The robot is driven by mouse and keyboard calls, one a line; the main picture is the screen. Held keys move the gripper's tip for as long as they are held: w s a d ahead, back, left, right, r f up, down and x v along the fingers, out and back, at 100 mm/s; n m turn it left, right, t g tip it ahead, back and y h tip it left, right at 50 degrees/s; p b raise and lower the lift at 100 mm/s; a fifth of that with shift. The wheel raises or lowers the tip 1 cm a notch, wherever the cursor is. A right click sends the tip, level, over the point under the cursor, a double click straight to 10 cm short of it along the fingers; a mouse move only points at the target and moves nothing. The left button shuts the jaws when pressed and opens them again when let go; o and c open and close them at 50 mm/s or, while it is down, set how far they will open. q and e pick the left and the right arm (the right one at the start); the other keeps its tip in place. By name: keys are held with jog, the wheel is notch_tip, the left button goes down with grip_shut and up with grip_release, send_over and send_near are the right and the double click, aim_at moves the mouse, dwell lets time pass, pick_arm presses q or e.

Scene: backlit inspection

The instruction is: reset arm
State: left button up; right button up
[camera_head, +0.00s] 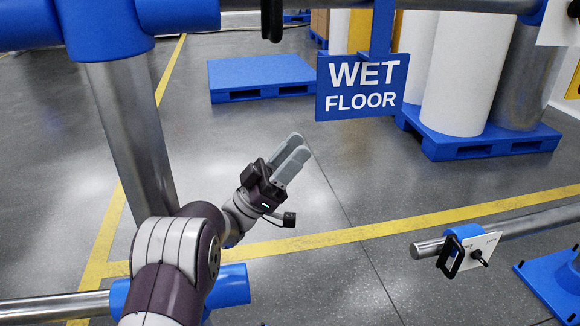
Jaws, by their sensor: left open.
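My left gripper (299,146) is in the middle of the head view, at the end of my left arm, which comes up from the lower left. Its two grey fingers point up and to the right, with a gap between them and nothing held. It is over open floor, below and left of the blue WET FLOOR sign (362,85). The fingers look apart from the sign and the rails. My right gripper is not in view.
A steel post (130,130) with blue fittings stands at left. A steel rail (525,222) with a blue clamp, white tag and black handle reaches in from the right. An empty blue pallet (262,75) and a pallet of white rolls (465,75) stand behind. Mid-floor is clear.

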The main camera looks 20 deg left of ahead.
pick_arm(q)
jog(key=w+a+f+n+t+y+p, duration=0.1)
jog(key=w+a+f+n+y, duration=0.4)
jog(key=f+y, duration=0.45)
jog(key=w+a+f+n+y, duration=0.4)
jog(key=f+n+y, duration=0.3)
jog(key=y, duration=0.6)
jog(key=s+d+f+g+y+p, duration=0.2)
jog(key=s+f+g+p, duration=0.1)
jog(key=s+f+g, duration=0.7)
jog(key=s+d+r+g+h+p, duration=0.1)
jog(key=s+d+r+g+p, duration=0.2)
jog(key=s, duration=0.6)
jog(key=s+d+g, duration=0.3)
jog(key=s+d, duration=0.1)
jog(key=s, duration=0.4)
notch_tip(320, 180, up, 40)
jog(key=d+m+p, duration=0.1)
jog(key=d+p, duration=0.1)
jog(key=p, duration=3.7)
jog(key=shift+s+d+r+t, duration=0.15)
jog(key=shift+d+r+t, duration=0.1)
jog(key=shift+d+t, duration=0.15)
